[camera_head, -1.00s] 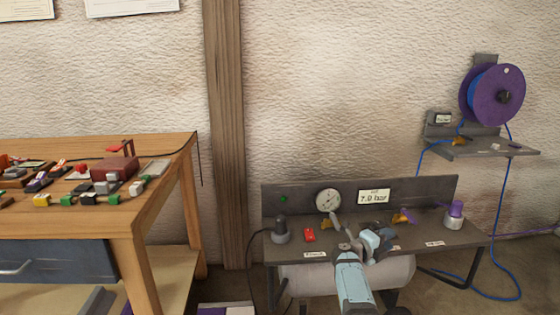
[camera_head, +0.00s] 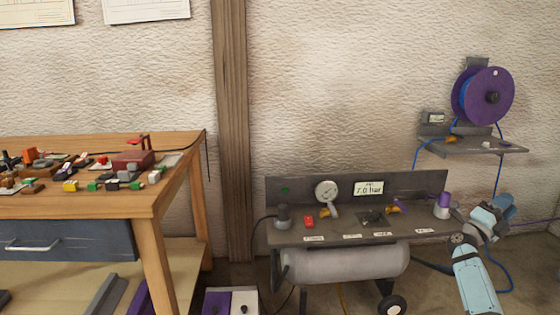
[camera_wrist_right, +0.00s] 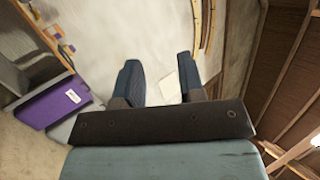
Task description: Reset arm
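My right arm, pale blue with dark joints, comes up at the lower right of the head view. Its gripper (camera_head: 503,207) is beyond the right end of the grey compressor bench, just right of a purple-topped cylinder (camera_head: 444,205). In the right wrist view the two dark blue fingers (camera_wrist_right: 160,64) stand apart with nothing between them. The fingertips are hard to make out in the head view. My left gripper is not in view.
The bench (camera_head: 400,232) carries a gauge (camera_head: 327,191), a 7.0 bar display (camera_head: 368,188) and a red switch (camera_head: 309,222); a tank (camera_head: 345,263) is below. A purple reel (camera_head: 483,95) hangs above a wall shelf (camera_head: 480,147). A wooden table (camera_head: 120,205) with small parts stands left.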

